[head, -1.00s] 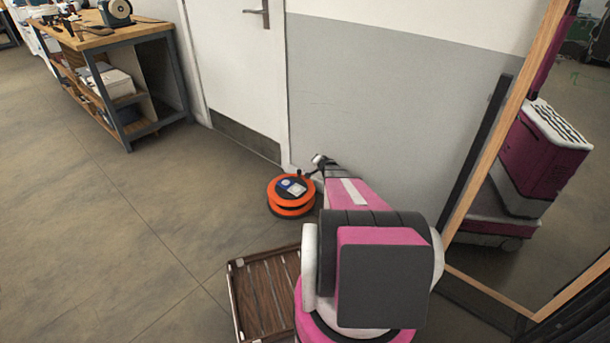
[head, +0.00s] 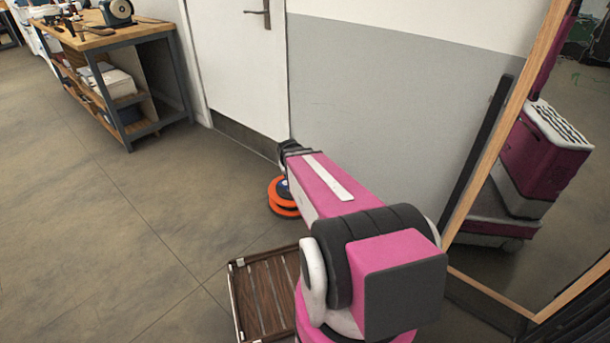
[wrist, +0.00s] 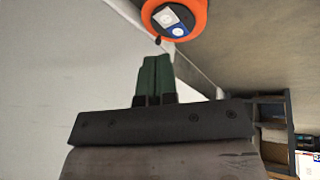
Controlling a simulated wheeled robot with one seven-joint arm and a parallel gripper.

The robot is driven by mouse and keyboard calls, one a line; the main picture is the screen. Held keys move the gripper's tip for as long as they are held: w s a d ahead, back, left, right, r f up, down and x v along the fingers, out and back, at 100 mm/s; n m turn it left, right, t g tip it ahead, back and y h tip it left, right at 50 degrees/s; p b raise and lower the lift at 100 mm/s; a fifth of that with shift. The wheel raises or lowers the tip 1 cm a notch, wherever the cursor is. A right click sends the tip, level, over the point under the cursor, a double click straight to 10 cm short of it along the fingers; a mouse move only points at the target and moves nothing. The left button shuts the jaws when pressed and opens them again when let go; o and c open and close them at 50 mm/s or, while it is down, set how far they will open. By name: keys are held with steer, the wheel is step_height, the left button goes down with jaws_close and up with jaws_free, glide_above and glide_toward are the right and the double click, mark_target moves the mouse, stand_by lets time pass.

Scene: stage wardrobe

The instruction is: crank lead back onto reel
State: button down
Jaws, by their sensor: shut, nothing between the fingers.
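An orange cable reel (head: 282,199) stands on the floor by the wall, to the right of the door. In the head view my pink arm covers much of it. In the wrist view the reel (wrist: 197,22) shows at the top, with a dark centre, a white round part, a blue patch and a small dark knob on its near edge. My gripper (wrist: 157,60) has green fingers that are shut together and empty. The fingertips are apart from the reel in that view. I cannot make out the lead.
A slatted wooden crate (head: 264,290) lies on the floor close to my arm. A workbench (head: 125,38) with tools stands at the back left beside the white door (head: 238,70). A wood-framed mirror (head: 490,130) is on the right. The floor at left is clear.

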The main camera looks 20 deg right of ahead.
steer(key=w+d+f+n+t, duration=0.35)
steer(key=w+d+n, duration=0.3)
steer(key=w, duration=0.25)
steer(key=w+d+f+n+t, duration=0.2)
steer(key=w+d+f+n, duration=0.35)
steer(key=w+n, duration=0.25)
steer(key=w+d+f+n+t, duration=0.35)
steer(key=w+d+n, duration=0.3)
steer(key=w, duration=0.25)
steer(key=w+d+f+n+y, duration=0.1)
steer(key=d+f+n+y, duration=0.1)
steer(key=f+n+y, duration=0.35)
steer(key=w+d+f+n+y, duration=0.1)
steer(key=d+f+n+y, duration=0.1)
steer(key=f+n, duration=0.7)
steer(key=w+d+f+n+y, duration=0.2)
steer(key=d+f+n+y, duration=0.1)
steer(key=f+n, duration=0.4)
steer(key=x, duration=0.7)
steer(key=a+x, duration=0.1)
steer(key=x, duration=0.2)
steer(key=shift+w+a+r, duration=0.15)
steer(key=shift+r, duration=0.05)
steer(key=shift+w+a, duration=0.5)
steer(key=shift+w, duration=0.2)
steer(key=shift+w+a, duration=0.1)
steer(key=shift+w, duration=0.05)
